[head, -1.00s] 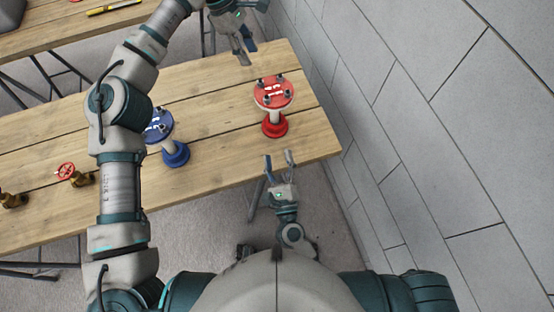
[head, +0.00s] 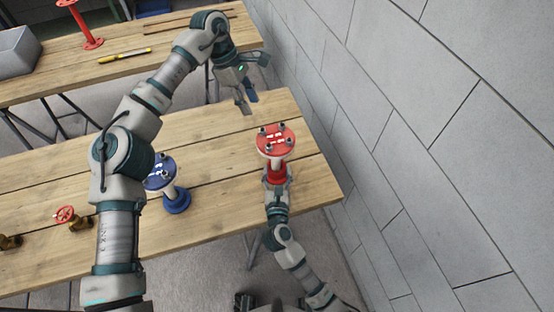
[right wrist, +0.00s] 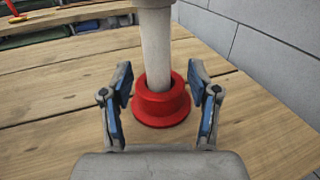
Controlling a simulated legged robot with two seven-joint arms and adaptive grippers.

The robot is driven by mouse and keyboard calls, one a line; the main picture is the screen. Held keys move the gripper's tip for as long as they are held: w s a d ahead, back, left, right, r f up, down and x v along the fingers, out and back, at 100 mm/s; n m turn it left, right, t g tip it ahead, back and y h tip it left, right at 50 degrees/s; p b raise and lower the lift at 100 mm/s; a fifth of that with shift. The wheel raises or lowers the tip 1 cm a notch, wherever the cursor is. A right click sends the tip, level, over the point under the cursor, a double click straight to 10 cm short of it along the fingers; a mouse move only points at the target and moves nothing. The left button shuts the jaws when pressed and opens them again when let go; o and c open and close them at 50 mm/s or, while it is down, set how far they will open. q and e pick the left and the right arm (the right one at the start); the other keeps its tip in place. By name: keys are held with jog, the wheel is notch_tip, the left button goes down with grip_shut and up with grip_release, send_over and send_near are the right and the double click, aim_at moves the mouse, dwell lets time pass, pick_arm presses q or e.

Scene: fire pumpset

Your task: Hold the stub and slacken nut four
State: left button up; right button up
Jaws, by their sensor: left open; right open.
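A red stub (head: 277,140) stands upright on the wooden table near its right end. Its round red top flange carries several dark nuts around white markings; which one is nut four I cannot tell. In the right wrist view, its pale pipe (right wrist: 156,40) rises from a red base (right wrist: 162,103). My right gripper (right wrist: 164,90) is open, with one finger on each side of the stub low down, and no contact is visible. My left gripper (head: 247,103) is open and empty, pointing down above the table, behind and left of the red flange.
A blue stub (head: 160,172) stands to the left on the same table (head: 110,230). A red-handled valve (head: 70,217) is farther left. A grey wall (head: 420,140) runs close along the right side. Another table behind holds a yellow tool (head: 125,55) and a grey bin (head: 18,55).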

aim_at(276, 164)
jog(key=w, duration=0.2)
jog(key=w+a, duration=0.1)
jog(key=w, duration=0.1)
jog(key=shift+w, duration=0.3)
jog(key=shift+w+d, duration=0.2)
jog(key=shift+d, duration=0.1)
jog(key=shift+d, duration=0.1)
jog(key=c, duration=1.2)
grip_shut()
